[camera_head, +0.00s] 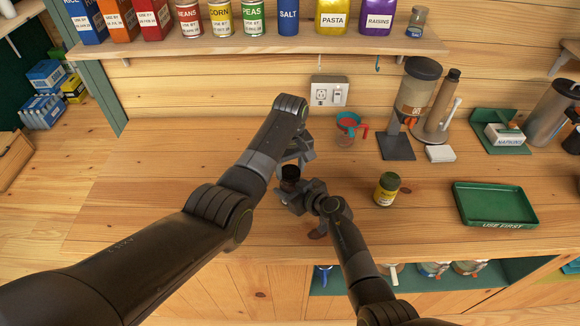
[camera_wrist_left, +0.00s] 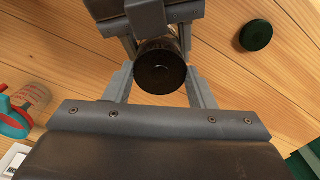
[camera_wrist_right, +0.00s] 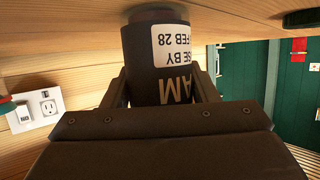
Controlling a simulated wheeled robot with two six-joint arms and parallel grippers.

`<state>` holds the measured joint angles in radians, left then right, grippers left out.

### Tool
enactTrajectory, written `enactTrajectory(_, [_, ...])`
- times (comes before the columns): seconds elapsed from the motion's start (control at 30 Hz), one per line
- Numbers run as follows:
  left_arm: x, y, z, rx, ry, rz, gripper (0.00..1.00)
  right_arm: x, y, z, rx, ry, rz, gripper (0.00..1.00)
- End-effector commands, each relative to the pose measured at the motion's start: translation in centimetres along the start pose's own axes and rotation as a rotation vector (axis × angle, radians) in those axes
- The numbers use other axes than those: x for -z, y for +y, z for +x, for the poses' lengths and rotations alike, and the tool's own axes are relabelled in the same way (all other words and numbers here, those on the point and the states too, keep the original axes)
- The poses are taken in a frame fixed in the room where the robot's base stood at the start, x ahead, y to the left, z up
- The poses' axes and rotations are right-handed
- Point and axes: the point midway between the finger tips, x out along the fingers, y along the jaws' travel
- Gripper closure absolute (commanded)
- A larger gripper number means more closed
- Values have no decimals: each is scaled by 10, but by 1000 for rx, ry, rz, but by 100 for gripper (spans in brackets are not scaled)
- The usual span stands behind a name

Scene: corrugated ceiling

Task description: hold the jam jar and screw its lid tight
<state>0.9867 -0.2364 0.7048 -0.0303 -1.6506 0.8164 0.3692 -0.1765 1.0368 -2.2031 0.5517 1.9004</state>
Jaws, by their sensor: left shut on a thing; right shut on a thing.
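The jam jar (camera_head: 290,186) is upright above or on the counter, small and dark in the head view. Its dark round lid (camera_wrist_left: 160,66) faces the left wrist camera and sits on the jar; I cannot tell how tight it is. My left gripper (camera_head: 292,166) reaches down from above, with its fingers on either side of the lid, shut on it. My right gripper (camera_head: 291,197) is shut around the jar's body from the side. The right wrist view shows the dark jar body (camera_wrist_right: 150,50) with its label upside down. The seam between lid and jar is hidden.
A green-lidded jar (camera_head: 387,189) stands right of my right gripper. A green tray (camera_head: 495,204) lies at the right. A measuring cup (camera_head: 347,130), a coffee grinder (camera_head: 415,95) and a wall socket (camera_head: 329,91) are behind. The counter's left part is clear.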

Motion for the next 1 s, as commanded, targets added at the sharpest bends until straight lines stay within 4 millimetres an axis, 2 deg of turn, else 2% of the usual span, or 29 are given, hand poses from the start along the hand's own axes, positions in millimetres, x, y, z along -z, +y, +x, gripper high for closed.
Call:
enactTrajectory(0.1, [1, 0, 0, -1, 2, 191, 77, 2, 0, 0, 1, 3, -1, 100])
enactTrajectory(0.3, [1, 0, 0, -1, 2, 444, 77, 2, 0, 0, 1, 3, 0, 100])
enactTrajectory(0.43, [1, 0, 0, -1, 3, 515, 77, 2, 0, 0, 1, 3, 0, 100])
enactTrajectory(0.73, [1, 0, 0, -1, 4, 524, 77, 2, 0, 0, 1, 2, 0, 100])
enactTrajectory(0.77, [1, 0, 0, -1, 4, 524, 48, 2, -1, 0, 1, 2, 0, 100])
enactTrajectory(0.9, [1, 0, 0, -1, 3, 523, 29, 2, 0, 0, 1, 3, 0, 100])
enactTrajectory(1.0, [1, 0, 0, 0, 2, 523, 28, 2, 0, 0, 0, 3, 0, 100])
